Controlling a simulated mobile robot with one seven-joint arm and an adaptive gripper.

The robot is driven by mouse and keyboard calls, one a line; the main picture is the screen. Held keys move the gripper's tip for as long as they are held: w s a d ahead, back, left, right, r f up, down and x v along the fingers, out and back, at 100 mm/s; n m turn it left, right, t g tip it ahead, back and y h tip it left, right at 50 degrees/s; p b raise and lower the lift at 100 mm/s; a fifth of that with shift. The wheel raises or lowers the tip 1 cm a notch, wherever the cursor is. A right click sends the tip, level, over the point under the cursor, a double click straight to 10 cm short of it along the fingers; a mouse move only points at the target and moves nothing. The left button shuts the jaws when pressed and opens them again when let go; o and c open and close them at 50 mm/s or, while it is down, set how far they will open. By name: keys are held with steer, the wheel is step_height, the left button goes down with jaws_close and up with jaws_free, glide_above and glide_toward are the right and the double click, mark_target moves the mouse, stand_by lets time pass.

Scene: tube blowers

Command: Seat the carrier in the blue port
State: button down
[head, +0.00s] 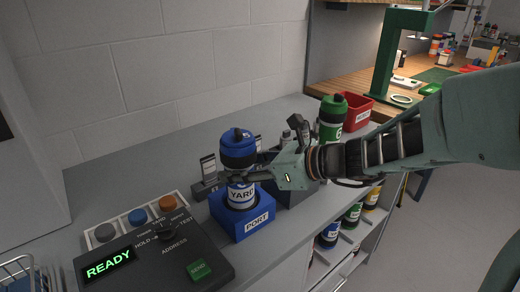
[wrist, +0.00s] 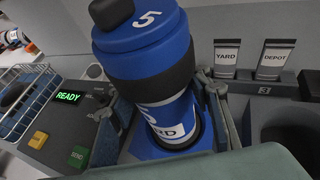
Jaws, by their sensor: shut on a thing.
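The carrier (head: 238,146) is a blue cylinder with a dark knob, a dark band and a white YARD label. It stands roughly upright, its lower end inside the round opening of the blue port (head: 258,224), a block marked PORT. In the wrist view the carrier (wrist: 148,50) shows a 5 on its lid, and its base meets the dark ring of the port (wrist: 205,138). My gripper (head: 247,174) is shut on the carrier around its middle, with a finger on each side. I cannot tell whether the base touches the bottom of the port.
A console (head: 150,255) reading READY, with colored buttons and a dial, stands at front left. A green carrier (head: 332,118) and a red bin (head: 361,108) stand farther right. YARD and DEPOT tags (wrist: 250,58) stand by a grey holder. Shelves below hold several carriers.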

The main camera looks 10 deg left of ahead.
steer(key=shift+f, duration=0.15)
steer(key=c, duration=1)
jaws_free()
steer(key=shift+c, duration=0.2)
steer(key=shift+r, duration=0.2)
steer(key=shift+d+r, duration=0.2)
steer(key=shift+d, duration=0.05)
steer(key=p+v, duration=0.2)
steer(key=v, duration=0.9)
steer(key=shift+s+d, duration=0.2)
